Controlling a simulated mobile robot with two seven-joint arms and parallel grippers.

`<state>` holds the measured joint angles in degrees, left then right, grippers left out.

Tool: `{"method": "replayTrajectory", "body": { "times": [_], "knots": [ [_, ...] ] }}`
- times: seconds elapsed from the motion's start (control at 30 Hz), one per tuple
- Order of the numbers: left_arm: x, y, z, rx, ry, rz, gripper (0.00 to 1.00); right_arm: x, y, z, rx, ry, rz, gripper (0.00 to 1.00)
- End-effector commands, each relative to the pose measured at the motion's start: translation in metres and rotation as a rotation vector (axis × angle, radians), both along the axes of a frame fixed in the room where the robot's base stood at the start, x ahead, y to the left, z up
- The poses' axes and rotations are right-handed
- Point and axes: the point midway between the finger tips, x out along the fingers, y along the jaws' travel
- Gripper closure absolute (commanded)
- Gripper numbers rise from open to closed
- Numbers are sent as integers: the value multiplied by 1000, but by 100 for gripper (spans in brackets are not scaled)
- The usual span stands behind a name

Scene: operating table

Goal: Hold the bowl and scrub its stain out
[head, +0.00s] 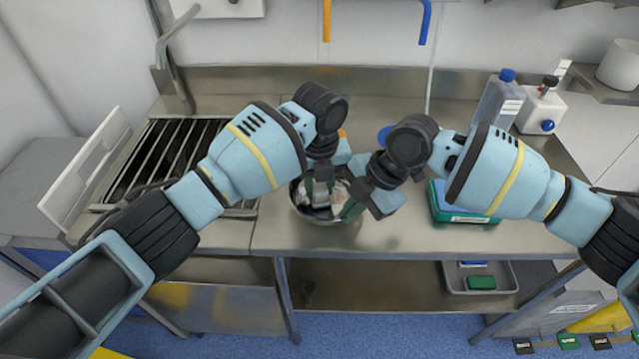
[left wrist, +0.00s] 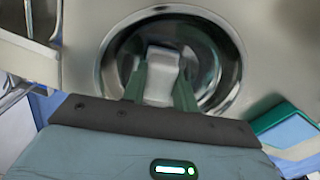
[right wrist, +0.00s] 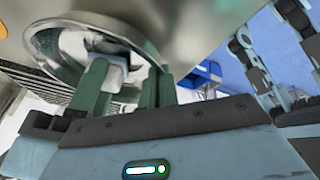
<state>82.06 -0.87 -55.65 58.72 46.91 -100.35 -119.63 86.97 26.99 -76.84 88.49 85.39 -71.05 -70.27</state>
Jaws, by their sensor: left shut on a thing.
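A round metal bowl (head: 322,219) stands on the steel worktop, below both grippers; it also shows in the left wrist view (left wrist: 228,62). My left gripper (head: 320,188) points down into the bowl, its green fingers shut on a pale grey-white block (left wrist: 162,75), likely the scrubber. The block's underside is hidden. My right gripper (right wrist: 127,88) is at the bowl's right side, close to the rim. Its green fingers stand apart; whether they touch the rim is unclear. Whitish patches show inside the bowl (right wrist: 45,45); the stain cannot be made out clearly.
A green-and-blue box (head: 462,205) lies right of the bowl, under my right arm. A bottle (head: 500,100) and a white container (head: 541,108) stand at the back right. A slatted sink (head: 165,160) is on the left. The worktop in front of the box is clear.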

Motion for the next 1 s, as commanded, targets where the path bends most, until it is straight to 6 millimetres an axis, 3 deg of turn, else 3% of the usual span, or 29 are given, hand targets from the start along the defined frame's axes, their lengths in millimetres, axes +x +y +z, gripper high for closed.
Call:
{"method": "replayTrajectory", "body": {
  "times": [0.5, 1.0],
  "knots": [
    [13, -17, 0, 0, -1, 0, 90, 0, 0, 0, 0, 0, 0, 100],
    [9, -11, -1, -1, 0, 0, 90, 0, 0, 0, 0, 1, 1, 100]
  ]
}}
